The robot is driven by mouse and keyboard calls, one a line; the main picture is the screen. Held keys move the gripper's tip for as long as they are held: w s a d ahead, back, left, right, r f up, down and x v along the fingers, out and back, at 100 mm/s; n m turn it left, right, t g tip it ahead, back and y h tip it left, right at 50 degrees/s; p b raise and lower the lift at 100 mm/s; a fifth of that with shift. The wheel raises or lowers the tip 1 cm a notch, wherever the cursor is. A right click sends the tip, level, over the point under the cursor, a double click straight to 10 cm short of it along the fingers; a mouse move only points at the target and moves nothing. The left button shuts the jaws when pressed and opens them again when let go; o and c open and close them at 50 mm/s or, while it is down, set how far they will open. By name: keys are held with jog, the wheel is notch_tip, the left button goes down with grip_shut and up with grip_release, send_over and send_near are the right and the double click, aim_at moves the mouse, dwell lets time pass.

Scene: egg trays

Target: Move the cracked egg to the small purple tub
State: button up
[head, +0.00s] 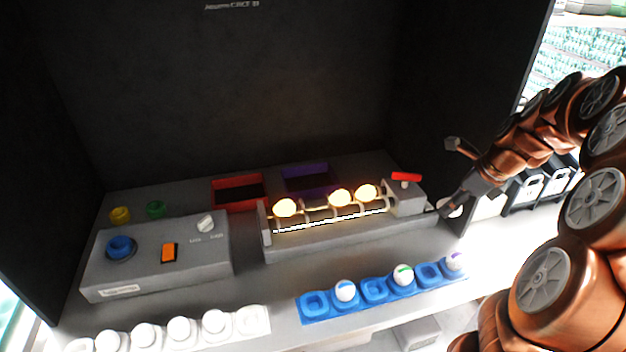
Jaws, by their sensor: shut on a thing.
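My gripper (445,208) is at the right side of the dark booth, beside the right end of the lit roller rack. It is shut on a white egg (456,211), which is partly hidden by the fingers. I cannot make out a crack on it. The small purple tub (306,170) stands at the back, behind the rack, left of my gripper; its front is partly hidden. Three eggs glow on the rack (350,243): one at the left (285,208), two close together (341,198) (366,192) right of the middle.
A red tub (238,181) stands left of the purple one. A blue tray (318,312) in front holds three eggs with coloured marks and has empty cups. A white tray (252,320) holds several eggs. A grey control box (150,275) stands left. Dark walls enclose the booth.

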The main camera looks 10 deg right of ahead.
jog(key=w+a+p, duration=0.3)
jog(key=w+a, duration=0.1)
jog(key=w, duration=0.2)
jog(key=w+a+p, duration=0.3)
jog(key=w+a, duration=0.1)
jog(key=w, duration=0.1)
jog(key=w+a+p, duration=0.4)
jog(key=w, duration=0.2)
jog(key=shift+w+a+f, duration=0.25)
jog(key=shift+w+f, duration=0.05)
jog(key=shift+w, duration=0.05)
send_over(312, 187)
notch_tip(312, 187, down, 6)
jog(key=shift+w+r, duration=0.1)
jog(key=shift+r, duration=0.05)
dwell(0.5)
jog(key=shift+f, duration=1.55)
jog(key=shift+f+b, duration=0.5)
jog(key=shift+f, duration=1.15)
dwell(0.9)
